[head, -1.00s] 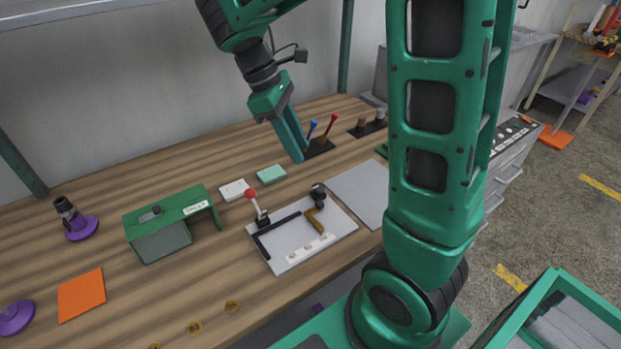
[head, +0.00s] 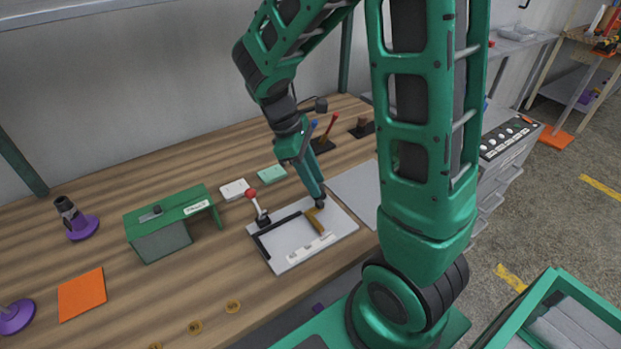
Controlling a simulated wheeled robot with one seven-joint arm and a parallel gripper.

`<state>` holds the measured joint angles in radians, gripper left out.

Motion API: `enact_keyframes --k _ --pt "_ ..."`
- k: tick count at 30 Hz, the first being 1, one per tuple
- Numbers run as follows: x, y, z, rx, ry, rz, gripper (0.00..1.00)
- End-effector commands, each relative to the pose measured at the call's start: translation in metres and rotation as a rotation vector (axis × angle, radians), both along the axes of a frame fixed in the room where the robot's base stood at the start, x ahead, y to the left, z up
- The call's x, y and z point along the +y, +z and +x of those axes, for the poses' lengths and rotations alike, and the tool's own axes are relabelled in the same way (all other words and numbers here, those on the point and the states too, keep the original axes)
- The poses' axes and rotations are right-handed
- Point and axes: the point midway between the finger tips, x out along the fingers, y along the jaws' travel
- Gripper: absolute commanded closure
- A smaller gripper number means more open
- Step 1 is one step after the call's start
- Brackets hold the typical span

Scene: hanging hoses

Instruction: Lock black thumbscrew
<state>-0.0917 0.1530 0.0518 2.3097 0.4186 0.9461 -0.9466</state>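The black thumbscrew (head: 320,203) stands at the back right of a light grey fixture plate (head: 290,262), beside a yellow-brown bracket (head: 315,221). My gripper (head: 318,196) points down with its fingertips right at the thumbscrew and covers its top. I cannot tell whether the fingers touch it or whether they are open or closed around it. The plate also carries a black L-shaped bar (head: 276,235), a red-knobbed lever clamp (head: 254,199) and a white strip (head: 310,247).
A green box-like stand (head: 165,212) is left of the plate. A white block (head: 234,189) and a teal block (head: 271,174) lie behind it. Red and blue handled tools (head: 323,140) stand behind my gripper. A grey sheet (head: 356,188) lies to the right.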

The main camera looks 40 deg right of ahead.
Motion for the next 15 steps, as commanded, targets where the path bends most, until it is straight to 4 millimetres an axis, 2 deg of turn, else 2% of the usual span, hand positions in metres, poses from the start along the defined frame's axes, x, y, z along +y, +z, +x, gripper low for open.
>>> enact_keyframes --k 5,8,9,15 --pt "0.0000 0.0002 0.0001 0.000 0.000 0.000 0.71" --pt "0.0000 0.0003 0.0002 0.000 0.000 0.000 0.95" --pt "0.0000 0.0004 0.0003 0.000 0.000 0.000 0.99" --pt "-0.0004 0.0006 0.0007 -0.002 -0.008 0.000 0.99"
